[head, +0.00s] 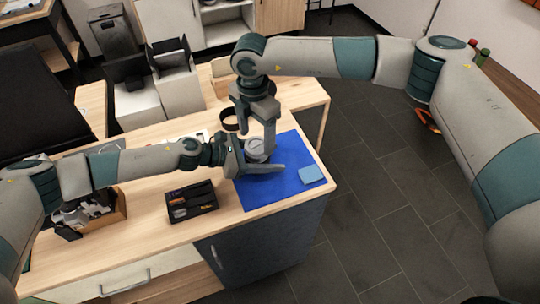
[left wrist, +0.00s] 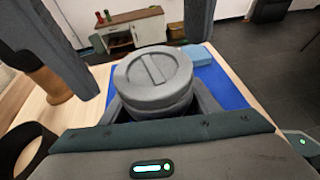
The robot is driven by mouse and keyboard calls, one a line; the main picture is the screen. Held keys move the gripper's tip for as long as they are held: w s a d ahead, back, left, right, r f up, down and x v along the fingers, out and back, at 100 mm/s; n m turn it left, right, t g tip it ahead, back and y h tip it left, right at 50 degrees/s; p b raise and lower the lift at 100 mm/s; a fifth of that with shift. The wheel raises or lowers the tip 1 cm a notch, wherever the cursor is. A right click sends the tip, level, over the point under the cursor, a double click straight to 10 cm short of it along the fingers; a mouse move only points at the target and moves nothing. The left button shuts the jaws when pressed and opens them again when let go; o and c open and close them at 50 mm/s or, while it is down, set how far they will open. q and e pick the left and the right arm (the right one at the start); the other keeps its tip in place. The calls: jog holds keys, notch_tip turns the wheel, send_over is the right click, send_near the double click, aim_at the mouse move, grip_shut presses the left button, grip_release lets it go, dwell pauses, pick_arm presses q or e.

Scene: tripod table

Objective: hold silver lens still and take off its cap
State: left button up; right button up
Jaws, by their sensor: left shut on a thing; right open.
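The silver lens (head: 256,154) stands upright on the blue mat (head: 262,191). In the left wrist view the lens body (left wrist: 160,110) is a grey cylinder, mostly hidden below its cap (left wrist: 152,72), a round grey disc with a raised bar across it. The cap sits on top of the lens. My left gripper (head: 262,166) is shut on the lens low down, one finger on each side. My right gripper (head: 257,141) points down from above, open, its fingers apart around the cap. In the left wrist view its fingers are large dark shapes at the top, and I cannot tell whether they touch the cap.
A light blue block (head: 312,175) lies on the mat's right part. A black tray (head: 191,213) with several tools lies left of the mat. A dark ring (head: 230,119) is behind the lens. An open box (head: 118,214) with camera gear stands at left.

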jog(key=shift+f, duration=0.7)
jog(key=shift+c, duration=0.6)
jog(key=c, duration=0.9)
jog(key=shift+r, duration=0.8)
jog(key=shift+r, duration=2.3)
